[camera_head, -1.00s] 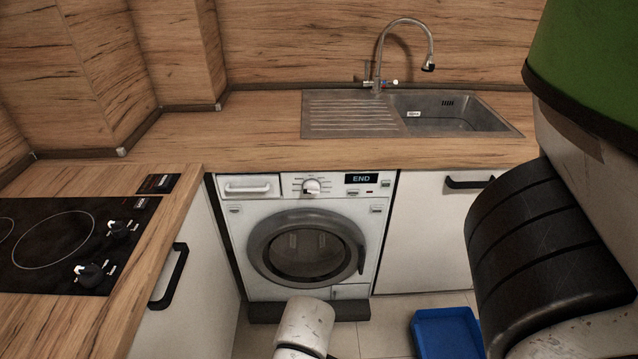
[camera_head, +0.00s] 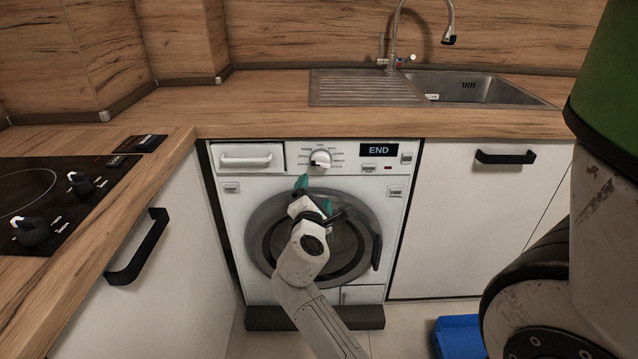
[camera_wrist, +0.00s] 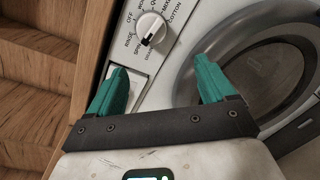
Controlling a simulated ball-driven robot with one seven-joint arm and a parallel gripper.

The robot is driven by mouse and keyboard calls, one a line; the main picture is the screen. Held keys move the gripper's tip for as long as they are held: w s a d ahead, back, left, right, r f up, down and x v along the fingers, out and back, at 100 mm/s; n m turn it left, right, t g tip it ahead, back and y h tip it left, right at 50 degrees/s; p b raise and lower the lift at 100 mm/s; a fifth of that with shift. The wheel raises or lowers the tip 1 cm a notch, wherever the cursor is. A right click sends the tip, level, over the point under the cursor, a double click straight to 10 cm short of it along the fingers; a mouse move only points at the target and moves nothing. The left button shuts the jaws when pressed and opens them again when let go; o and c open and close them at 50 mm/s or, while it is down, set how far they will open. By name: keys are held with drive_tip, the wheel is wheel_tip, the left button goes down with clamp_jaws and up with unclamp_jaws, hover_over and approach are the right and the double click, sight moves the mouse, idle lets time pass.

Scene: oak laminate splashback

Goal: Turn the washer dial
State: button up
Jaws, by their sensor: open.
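The white washer (camera_head: 225,205) stands under the wooden counter, with its round door shut. Its dial (camera_head: 320,158) is a white knob with a dark marking, ringed by printed settings, left of a display reading "END". In the wrist view the dial (camera_wrist: 152,28) lies ahead of my gripper, above the gap between the fingers. My gripper (camera_head: 315,192) is open and empty, its teal fingers just below the dial and in front of the door's upper part. In the wrist view the fingers of my gripper (camera_wrist: 160,88) are spread wide, apart from the dial.
The washer's drawer (camera_head: 245,158) is left of the dial. A counter with a hob (camera_head: 50,200) and a black cabinet handle (camera_head: 137,246) stands at the left. A sink (camera_head: 470,88) is above right. A blue bin (camera_head: 459,337) sits on the floor at the right.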

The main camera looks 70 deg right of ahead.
sight(319, 167)
drive_tip(key=shift+n+h, duration=0.5)
drive_tip(key=shift+n, duration=0.2)
drive_tip(key=d, duration=0.4)
drive_tip(key=w+d+b, duration=0.1)
drive_tip(key=d, duration=0.3)
drive_tip(key=w+d+b, duration=0.1)
drive_tip(key=d, duration=0.3)
drive_tip(key=shift+w+r, duration=0.1)
drive_tip(key=shift+r, duration=0.2)
drive_tip(key=shift+c, duration=0.2)
drive_tip(key=c, duration=1)
